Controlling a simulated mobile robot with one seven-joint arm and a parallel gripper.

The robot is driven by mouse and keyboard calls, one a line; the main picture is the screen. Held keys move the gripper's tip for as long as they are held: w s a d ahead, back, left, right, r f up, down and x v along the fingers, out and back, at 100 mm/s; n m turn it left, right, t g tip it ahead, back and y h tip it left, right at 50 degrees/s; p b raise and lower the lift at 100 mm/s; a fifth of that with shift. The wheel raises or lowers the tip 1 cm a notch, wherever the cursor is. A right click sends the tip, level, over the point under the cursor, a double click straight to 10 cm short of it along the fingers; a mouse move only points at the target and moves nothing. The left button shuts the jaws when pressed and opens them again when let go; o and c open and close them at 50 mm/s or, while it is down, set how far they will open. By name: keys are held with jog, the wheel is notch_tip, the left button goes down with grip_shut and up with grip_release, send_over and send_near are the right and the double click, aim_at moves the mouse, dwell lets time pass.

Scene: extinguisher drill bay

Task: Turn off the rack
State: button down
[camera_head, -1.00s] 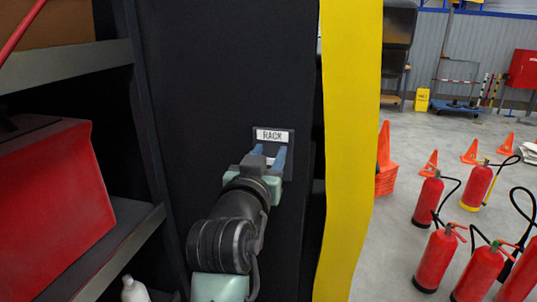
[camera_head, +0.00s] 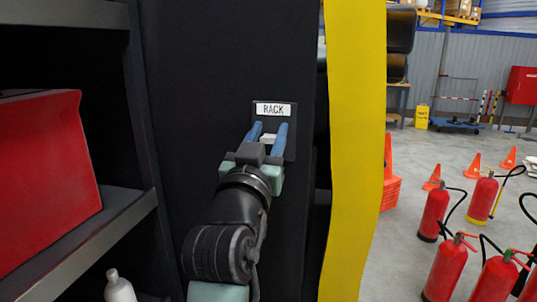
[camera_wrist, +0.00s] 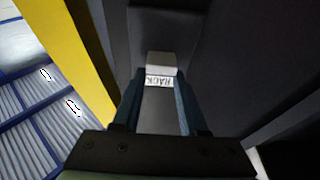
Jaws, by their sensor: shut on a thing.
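A dark switch plate with a white RACK label (camera_head: 273,109) sits on the black side panel of the rack (camera_head: 220,70). A small pale switch (camera_head: 267,138) shows below the label, between my blue fingers. My gripper (camera_head: 270,125) is at the plate, with one finger on each side of the switch, shut on it. In the wrist view, the fingers of my gripper (camera_wrist: 160,72) flank a pale block, and the label (camera_wrist: 160,80) appears upside down. The fingers partly cover the plate, and I cannot tell whether the switch is on or off.
A shelf (camera_head: 100,235) with a red case (camera_head: 45,165) and a white bottle (camera_head: 119,287) is at left. A yellow upright strip (camera_head: 352,150) stands just right of the panel. Several red extinguishers (camera_head: 445,268) and orange cones (camera_head: 433,178) stand on the floor at right.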

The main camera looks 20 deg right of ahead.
jog(key=shift+f+b, duration=0.1)
jog(key=shift+b, duration=0.45)
jog(key=shift+c, duration=2.2)
grip_release()
jog(key=shift+s+a+f, duration=0.1)
jog(key=shift+s, duration=0.05)
jog(key=b+v, duration=0.3)
jog(key=v, duration=0.9)
jog(key=shift+s+f, duration=0.2)
jog(key=shift+f, duration=0.15)
jog(key=shift+a, duration=0.15)
